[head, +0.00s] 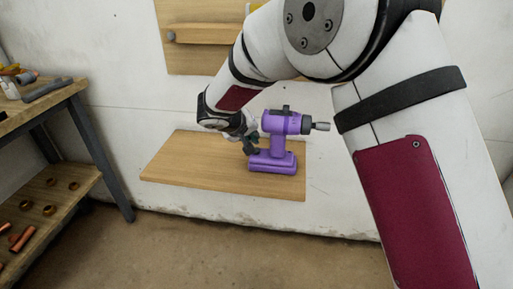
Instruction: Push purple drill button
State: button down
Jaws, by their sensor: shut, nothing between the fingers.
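A purple drill (283,138) stands upright on a wooden shelf board (190,172), its grey chuck pointing right. Its base rests on the board near the right end. My gripper (252,147) is at the drill's left side, by the handle, with its fingers shut and nothing held between them. The fingertips are close to the handle; I cannot tell whether they touch it. The drill's button is not clearly visible; the gripper partly hides the handle's left side.
A workbench (78,88) with tools on top and copper-coloured parts on its lower shelf stands at the left. Another wooden board (195,60) with a peg is on the wall behind. The shelf board's left part is clear, and so is the floor (200,250) in front.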

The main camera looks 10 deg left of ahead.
notch_tip(320, 180, up, 5)
jog(key=shift+f+p, duration=0.1)
jog(key=shift+p, duration=0.95)
